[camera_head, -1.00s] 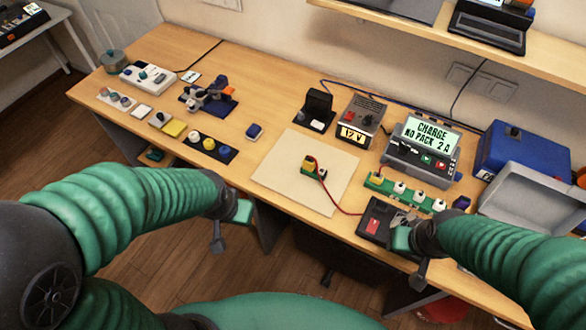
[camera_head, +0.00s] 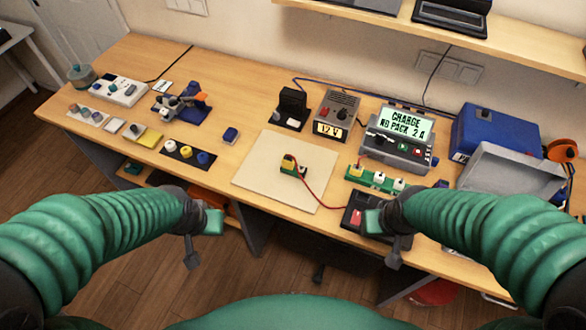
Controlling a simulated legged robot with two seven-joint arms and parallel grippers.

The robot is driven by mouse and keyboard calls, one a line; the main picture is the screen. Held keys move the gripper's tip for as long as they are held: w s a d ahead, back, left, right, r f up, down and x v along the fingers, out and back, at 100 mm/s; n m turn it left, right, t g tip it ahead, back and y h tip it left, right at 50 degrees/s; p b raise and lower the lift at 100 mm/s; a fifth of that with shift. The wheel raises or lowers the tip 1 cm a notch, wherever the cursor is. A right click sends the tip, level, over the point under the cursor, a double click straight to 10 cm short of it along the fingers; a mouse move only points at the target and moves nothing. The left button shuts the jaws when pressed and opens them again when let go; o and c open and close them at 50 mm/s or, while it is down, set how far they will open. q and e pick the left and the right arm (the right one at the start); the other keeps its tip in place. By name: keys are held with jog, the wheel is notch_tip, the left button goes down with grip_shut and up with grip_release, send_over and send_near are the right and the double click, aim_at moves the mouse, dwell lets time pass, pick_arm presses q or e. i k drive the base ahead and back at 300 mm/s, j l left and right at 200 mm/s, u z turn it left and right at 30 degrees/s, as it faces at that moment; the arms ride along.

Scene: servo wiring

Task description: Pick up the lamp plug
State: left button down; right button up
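I cannot tell for sure which piece is the lamp plug. A yellow-and-dark plug (camera_head: 290,163) with a red wire lies on the pale mat (camera_head: 262,185). A green strip (camera_head: 366,178) to its right carries a yellow-topped plug (camera_head: 358,168) and white-topped ones (camera_head: 379,178). My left gripper (camera_head: 203,238) is in front of the table's front edge, its two fingers apart and nothing between them. My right gripper (camera_head: 384,238) is near the front edge by a black box (camera_head: 357,212) with a red patch, fingers apart and empty. It hides part of that box.
A charger (camera_head: 398,146) reading "CHARGE NO PACK 2 A" and a 12 V supply (camera_head: 336,113) stand behind the strip. A black strip (camera_head: 186,153) with three round knobs lies left. Bare table surrounds the mat's left side.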

aim_at(286, 160)
jog(key=i+j+z, duration=0.1)
jog(key=j+z, duration=0.3)
jog(key=j, duration=0.15)
jog(key=j+z, duration=0.35)
jog(key=j, duration=0.2)
jog(key=i+j, duration=0.05)
